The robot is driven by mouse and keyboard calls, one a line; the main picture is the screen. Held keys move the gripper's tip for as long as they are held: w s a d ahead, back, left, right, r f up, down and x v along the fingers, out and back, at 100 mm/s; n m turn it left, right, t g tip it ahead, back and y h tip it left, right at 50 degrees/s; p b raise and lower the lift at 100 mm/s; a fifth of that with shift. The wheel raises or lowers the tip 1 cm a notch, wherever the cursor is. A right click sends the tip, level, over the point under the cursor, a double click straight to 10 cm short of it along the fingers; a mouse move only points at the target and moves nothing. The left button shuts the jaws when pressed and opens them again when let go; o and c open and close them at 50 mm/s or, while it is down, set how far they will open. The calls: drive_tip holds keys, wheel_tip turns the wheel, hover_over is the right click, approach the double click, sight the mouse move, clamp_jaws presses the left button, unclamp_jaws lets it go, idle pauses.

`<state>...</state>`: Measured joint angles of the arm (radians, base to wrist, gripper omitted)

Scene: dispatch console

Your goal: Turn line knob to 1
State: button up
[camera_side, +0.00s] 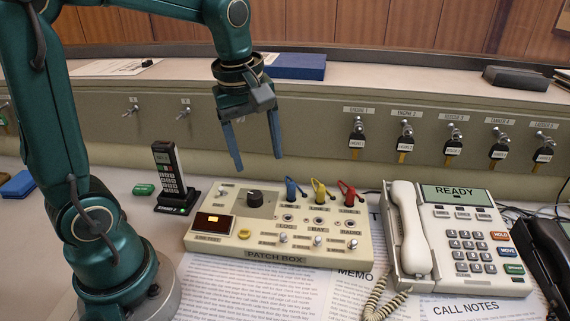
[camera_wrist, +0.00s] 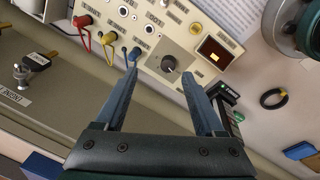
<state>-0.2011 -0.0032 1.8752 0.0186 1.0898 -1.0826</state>
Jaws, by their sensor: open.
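The line knob appears to be the black round knob (camera_side: 255,198) on a grey plate at the upper left of the beige patch box (camera_side: 310,256). In the wrist view the knob (camera_wrist: 169,64) shows beyond the fingertips, between their lines. Its setting is too small to read. My gripper (camera_side: 256,160) is open and empty. Its two blue fingers point down above the back of the patch box, clear of the knob. In the wrist view my gripper's fingers (camera_wrist: 161,72) stand wide apart.
Blue, yellow and red plugs (camera_side: 319,193) stand up from the patch box right of the knob. A cordless handset (camera_side: 169,172) in its cradle stands to the left. A white desk phone (camera_side: 462,240) is at right. Keys hang on the panel (camera_side: 280,118) behind.

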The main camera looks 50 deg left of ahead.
sight(255, 193)
drive_tip(key=a+f+n, duration=0.1)
drive_tip(key=f, duration=0.1)
drive_tip(key=w+a+f+g, duration=0.1)
drive_tip(key=f, duration=0.1)
drive_tip(key=w+a+f+n+g, duration=0.1)
drive_tip(key=shift+a+f+n, duration=0.3)
drive_tip(key=shift+a+f, duration=0.1)
drive_tip(key=shift+s+a+f+g+h, duration=0.2)
drive_tip(key=shift+f+g+h, duration=0.1)
drive_tip(key=shift+f, duration=0.45)
drive_tip(key=shift+s+f, duration=0.1)
drive_tip(key=shift+f, duration=2.1)
clamp_jaws()
